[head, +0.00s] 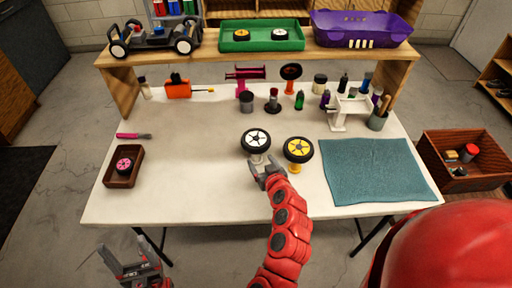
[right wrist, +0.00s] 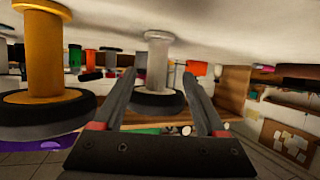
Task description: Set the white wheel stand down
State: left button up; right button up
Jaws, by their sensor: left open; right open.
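The white wheel stand (head: 257,158) stands upright on the table and carries a black-tyred wheel with a white hub (head: 256,139). In the right wrist view, which looks upside down, its pale post (right wrist: 157,65) shows beyond and between my two fingers, with its foot at the table. My right gripper (head: 263,163) is open just in front of this stand, low over the table; a small gap or contact cannot be told. My left gripper (head: 130,262) is open and empty, off the table's front left edge.
A yellow stand (head: 295,168) with a yellow-hubbed wheel (head: 298,149) is close on the right. A teal mat (head: 375,171) covers the table's right. Tools and bottles line the back.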

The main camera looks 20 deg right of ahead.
aim_at(258, 162)
jog(key=shift+d+p+x, duration=0.15)
jog(key=shift+p+x, duration=0.05)
jog(key=shift+x, duration=1)
jog(key=shift+d+p+x, duration=0.1)
jog(key=shift+p+x, duration=0.1)
jog(key=shift+x, duration=0.95)
jog(key=shift+w+a, duration=0.1)
jog(key=shift+w, duration=0.3)
grip_shut()
